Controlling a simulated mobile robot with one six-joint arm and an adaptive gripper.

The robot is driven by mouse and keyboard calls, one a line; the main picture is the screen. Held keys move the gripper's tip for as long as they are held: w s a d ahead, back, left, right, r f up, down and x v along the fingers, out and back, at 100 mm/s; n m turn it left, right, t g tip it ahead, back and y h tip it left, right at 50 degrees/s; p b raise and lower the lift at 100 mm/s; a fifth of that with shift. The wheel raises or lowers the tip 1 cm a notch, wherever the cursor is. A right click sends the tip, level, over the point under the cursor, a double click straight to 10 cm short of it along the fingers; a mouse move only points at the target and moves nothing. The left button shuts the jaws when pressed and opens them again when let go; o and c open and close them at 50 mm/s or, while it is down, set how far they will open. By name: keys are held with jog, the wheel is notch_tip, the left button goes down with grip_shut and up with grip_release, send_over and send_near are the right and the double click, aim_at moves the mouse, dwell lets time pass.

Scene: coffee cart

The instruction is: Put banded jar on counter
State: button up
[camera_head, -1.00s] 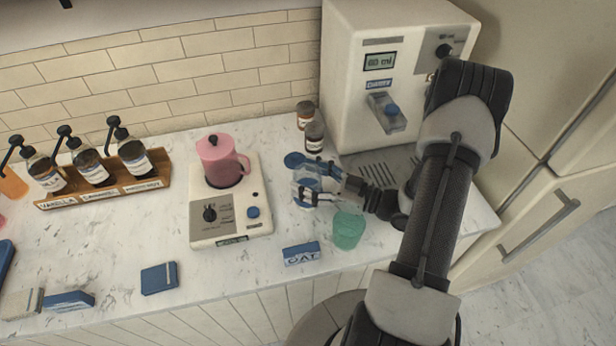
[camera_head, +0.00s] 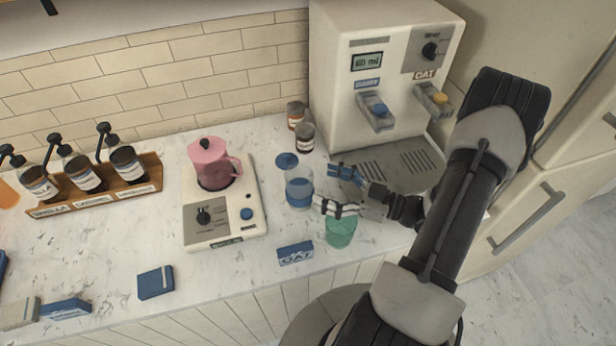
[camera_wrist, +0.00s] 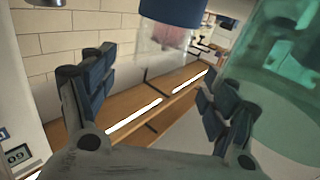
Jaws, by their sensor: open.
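The banded jar (camera_head: 299,188) is clear with a blue band and stands upright on the white marble counter (camera_head: 240,285). My gripper (camera_head: 332,189) is open and empty, just right of the jar, with both fingers clear of it. In the wrist view the jar (camera_wrist: 172,14) shows at the top, beyond the open fingers of my gripper (camera_wrist: 150,85). Its far side is hidden there.
A green cup (camera_head: 340,234) stands close below my near finger. A blue disc (camera_head: 287,160) lies behind the jar. A cream machine with a pink pitcher (camera_head: 212,164) is left, the dispenser (camera_head: 385,75) behind right. A blue OAT block (camera_head: 295,253) lies in front.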

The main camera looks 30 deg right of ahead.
jog(key=v, duration=0.4)
jog(key=shift+s+d, duration=0.1)
jog(key=shift+s, duration=0.1)
dwell(0.3)
